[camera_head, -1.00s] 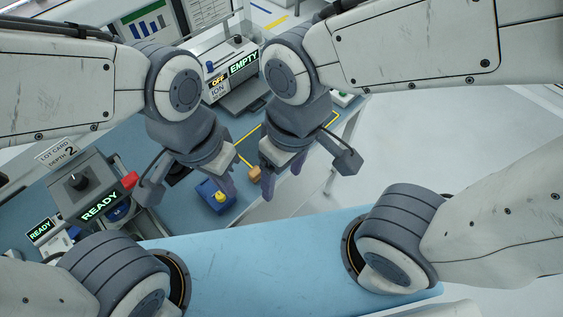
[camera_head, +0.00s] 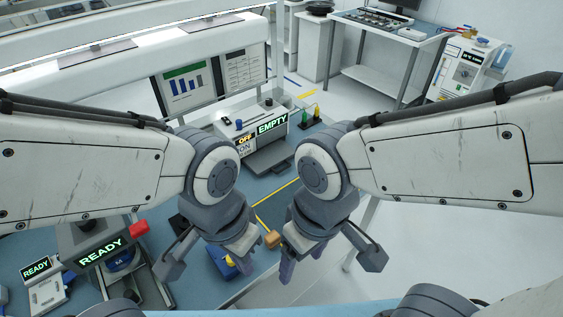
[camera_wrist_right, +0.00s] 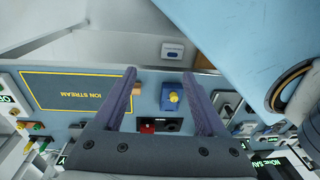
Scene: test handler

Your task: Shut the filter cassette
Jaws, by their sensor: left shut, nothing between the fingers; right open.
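I cannot pick out the filter cassette with certainty in either view. My left gripper (camera_head: 243,262) is shut and empty, hanging over the blue bench. My right gripper (camera_head: 303,260) is open and empty beside it; its spread fingers also show in the right wrist view (camera_wrist_right: 160,80). A blue block with a yellow knob (camera_head: 229,266) sits partly hidden below my left gripper. It also shows in the right wrist view (camera_wrist_right: 171,99), beyond the open fingers and not held. A small orange-brown block (camera_head: 273,239) shows close to my right gripper.
A READY unit with a red block (camera_head: 139,229) stands at the left. An ionizer marked EMPTY (camera_head: 262,130) stands at the back of the bench. A white instrument (camera_head: 466,72) and a side table (camera_head: 385,50) are farther back right. Open floor lies at right.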

